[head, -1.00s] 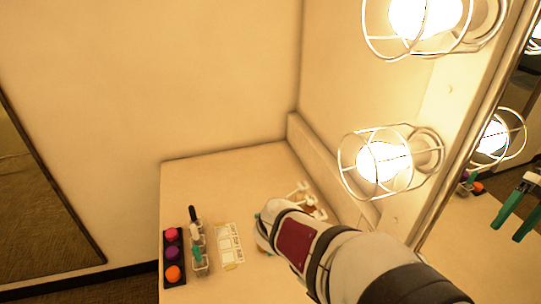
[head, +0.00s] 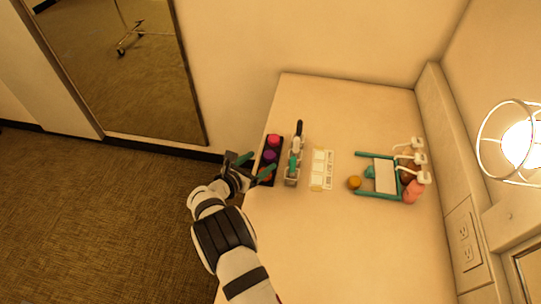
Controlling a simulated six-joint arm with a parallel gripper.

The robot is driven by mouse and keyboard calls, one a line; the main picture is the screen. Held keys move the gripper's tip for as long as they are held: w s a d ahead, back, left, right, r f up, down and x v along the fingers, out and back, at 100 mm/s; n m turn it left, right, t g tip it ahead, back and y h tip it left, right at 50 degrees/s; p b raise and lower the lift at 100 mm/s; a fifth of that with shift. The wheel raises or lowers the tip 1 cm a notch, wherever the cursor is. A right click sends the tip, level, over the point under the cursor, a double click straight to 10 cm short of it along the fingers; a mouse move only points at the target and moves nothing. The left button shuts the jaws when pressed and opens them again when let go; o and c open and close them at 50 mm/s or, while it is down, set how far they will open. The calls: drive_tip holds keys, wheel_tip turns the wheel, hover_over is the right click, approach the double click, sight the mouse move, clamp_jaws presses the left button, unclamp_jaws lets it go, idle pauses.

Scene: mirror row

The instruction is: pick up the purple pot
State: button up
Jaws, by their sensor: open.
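In the head view the purple pot (head: 269,157) sits in a black tray (head: 277,149) at the left edge of the counter. It is the middle one of a row, with a pink-red pot (head: 274,140) behind it and an orange pot partly hidden in front of it. My gripper (head: 257,167) is open, with teal fingers, just left of and in front of the purple pot. One finger reaches over the tray's front end. The fingers are not closed on anything, and I cannot tell their exact height above the tray.
A clear holder with brushes (head: 293,170) stands right of the tray. Further right are a white palette card (head: 321,169), an orange-yellow pot (head: 354,182) and a teal-sided rack (head: 386,176) with bottles. The counter's front is clear. A wall mirror (head: 110,70) is behind left.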

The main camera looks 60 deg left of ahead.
sight(269, 156)
drive_tip(key=x, duration=0.5)
drive_tip(key=shift+d, duration=0.1)
drive_tip(key=shift+s, duration=0.1)
clamp_jaws()
